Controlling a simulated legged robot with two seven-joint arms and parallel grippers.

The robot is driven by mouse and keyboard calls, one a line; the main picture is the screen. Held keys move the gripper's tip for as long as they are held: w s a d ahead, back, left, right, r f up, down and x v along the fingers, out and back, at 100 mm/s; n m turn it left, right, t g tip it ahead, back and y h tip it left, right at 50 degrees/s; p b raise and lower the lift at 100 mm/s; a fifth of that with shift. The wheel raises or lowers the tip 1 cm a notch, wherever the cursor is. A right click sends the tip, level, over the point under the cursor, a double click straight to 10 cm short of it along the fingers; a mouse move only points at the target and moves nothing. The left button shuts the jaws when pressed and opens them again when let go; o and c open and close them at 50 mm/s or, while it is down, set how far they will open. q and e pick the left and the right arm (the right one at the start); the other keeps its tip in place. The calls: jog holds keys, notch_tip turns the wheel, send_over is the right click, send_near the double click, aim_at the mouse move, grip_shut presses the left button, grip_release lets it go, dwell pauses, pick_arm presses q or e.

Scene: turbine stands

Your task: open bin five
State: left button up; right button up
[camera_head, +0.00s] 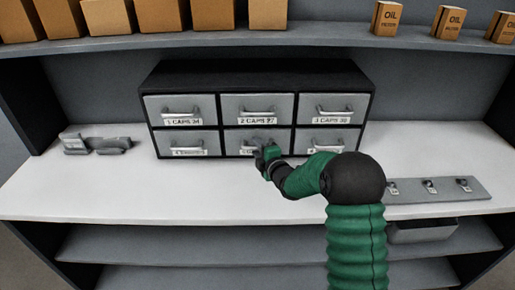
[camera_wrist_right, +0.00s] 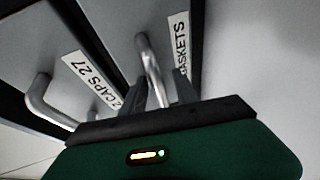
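Bin five (camera_head: 232,138) is the middle drawer in the bottom row of a dark cabinet (camera_head: 255,70). It looks closed, and my right gripper covers part of its front in the head view. Its metal handle (camera_wrist_right: 148,62) and a partly hidden label ending in "ASKETS" (camera_wrist_right: 180,45) show in the right wrist view. My right gripper (camera_head: 262,153) is at this handle. In the right wrist view its fingers (camera_wrist_right: 163,95) stand apart, with the handle's end between them; I cannot tell whether they touch it. My left gripper is not in view.
The other drawers, including "2 CAPS 27" (camera_head: 257,107), look closed. Grey parts (camera_head: 97,144) lie left of the cabinet. A grey plate with hooks (camera_head: 440,189) lies on the right of the white worktop (camera_head: 110,190). Boxes stand on the shelf above (camera_head: 330,32).

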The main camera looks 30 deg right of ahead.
jog(key=shift+w+a, duration=0.1)
jog(key=shift+a, duration=0.1)
jog(key=shift+c, duration=0.7)
grip_shut()
jog(key=shift+f, duration=0.1)
dwell(0.4)
